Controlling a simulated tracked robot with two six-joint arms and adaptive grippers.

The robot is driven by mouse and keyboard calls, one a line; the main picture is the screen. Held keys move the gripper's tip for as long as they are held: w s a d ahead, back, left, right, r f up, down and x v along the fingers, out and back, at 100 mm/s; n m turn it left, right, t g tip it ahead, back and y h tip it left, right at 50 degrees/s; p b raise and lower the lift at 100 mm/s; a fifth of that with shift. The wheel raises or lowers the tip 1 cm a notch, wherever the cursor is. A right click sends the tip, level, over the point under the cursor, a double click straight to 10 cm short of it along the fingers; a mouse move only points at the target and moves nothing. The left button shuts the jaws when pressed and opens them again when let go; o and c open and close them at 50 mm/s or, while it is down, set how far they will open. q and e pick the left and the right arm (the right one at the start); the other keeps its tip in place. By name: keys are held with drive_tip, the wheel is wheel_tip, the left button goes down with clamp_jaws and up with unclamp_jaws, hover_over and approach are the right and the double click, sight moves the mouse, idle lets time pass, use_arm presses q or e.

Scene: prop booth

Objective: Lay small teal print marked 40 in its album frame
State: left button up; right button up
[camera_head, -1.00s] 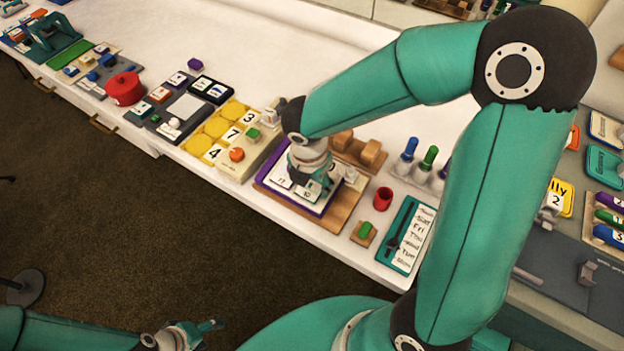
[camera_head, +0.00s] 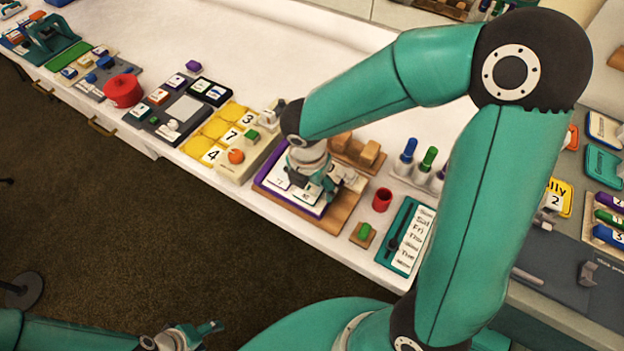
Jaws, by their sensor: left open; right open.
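The album (camera_head: 262,183), white-paged with a purple edge, lies on a wooden board (camera_head: 342,218) near the table's front edge. Small dark marks show on its page, too small to read surely. My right gripper (camera_head: 318,196) points down low over the album's front right part, and its jaws are open. It hides much of the page. I cannot pick out the small teal print marked 40; teal near the fingers may be the gripper itself. My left gripper (camera_head: 203,331) is open and empty, low at the bottom of the picture, away from the table.
A yellow number board (camera_head: 213,128) stands left of the album. Wooden blocks (camera_head: 368,153) stand behind it. A red cup (camera_head: 382,200), a green piece on a small wooden base (camera_head: 363,234) and a teal day-list board (camera_head: 408,235) stand to the right. The table behind is mostly clear.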

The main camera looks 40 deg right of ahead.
wheel_tip(320, 180, up, 12)
drive_tip(key=a, duration=0.1)
drive_tip(key=shift+s+a, duration=0.2)
drive_tip(key=shift+s, duration=0.25)
drive_tip(key=shift+f, duration=0.1)
